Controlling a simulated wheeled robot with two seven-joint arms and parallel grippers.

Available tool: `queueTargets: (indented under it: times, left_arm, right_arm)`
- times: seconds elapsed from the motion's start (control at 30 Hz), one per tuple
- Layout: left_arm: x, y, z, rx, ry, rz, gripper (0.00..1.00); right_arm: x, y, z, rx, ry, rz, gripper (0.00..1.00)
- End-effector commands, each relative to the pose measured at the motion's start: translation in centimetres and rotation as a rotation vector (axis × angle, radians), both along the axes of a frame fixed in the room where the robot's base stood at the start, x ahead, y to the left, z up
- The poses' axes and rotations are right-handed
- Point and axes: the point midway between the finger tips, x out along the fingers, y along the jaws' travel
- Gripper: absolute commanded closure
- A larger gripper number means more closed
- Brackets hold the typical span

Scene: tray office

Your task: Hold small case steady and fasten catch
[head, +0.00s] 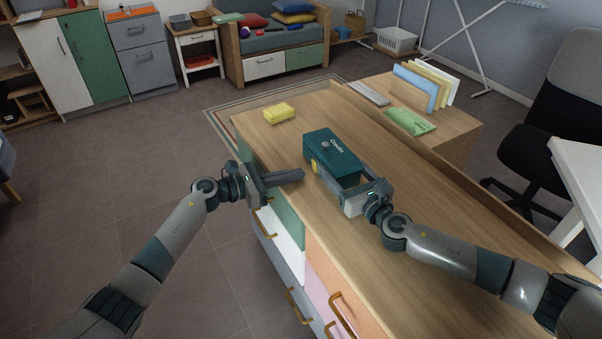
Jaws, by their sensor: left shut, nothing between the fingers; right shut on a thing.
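The small case (331,148) is a dark teal box with pale lettering on its lid, standing on the wooden desk top. A yellow catch (314,167) shows on its left side; whether it is fastened is too small to tell. My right gripper (350,183) is shut on the case at its near end and hides part of that end. My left gripper (301,175) is shut and empty. Its fingertips are at the left of the case, a little nearer than the catch, and appear apart from it.
A yellow sponge-like block (279,113) lies on the desk (400,239) behind the case. Upright folders (416,86) and a green booklet (410,121) are on a lower surface beyond the desk's raised edge. The desk's right part is clear.

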Motion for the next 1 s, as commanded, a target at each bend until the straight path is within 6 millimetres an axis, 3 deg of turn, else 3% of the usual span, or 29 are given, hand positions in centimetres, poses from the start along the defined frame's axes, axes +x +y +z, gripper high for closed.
queueTargets:
  times: [0.3,0.5,1.0]
  left_arm:
    - [-2.4,5.2,0.6,0.003,0.000,0.002,1.00]
    - [-3.4,7.3,0.9,0.002,0.001,0.002,1.00]
    - [-3.7,7.8,1.0,0.001,0.000,0.002,1.00]
  right_arm:
    - [0.1,-0.1,0.0,-0.001,0.000,-0.003,0.62]
    - [0.1,-0.2,0.0,-0.001,0.000,-0.003,0.62]
    - [0.1,-0.2,0.0,-0.001,0.000,-0.004,0.62]
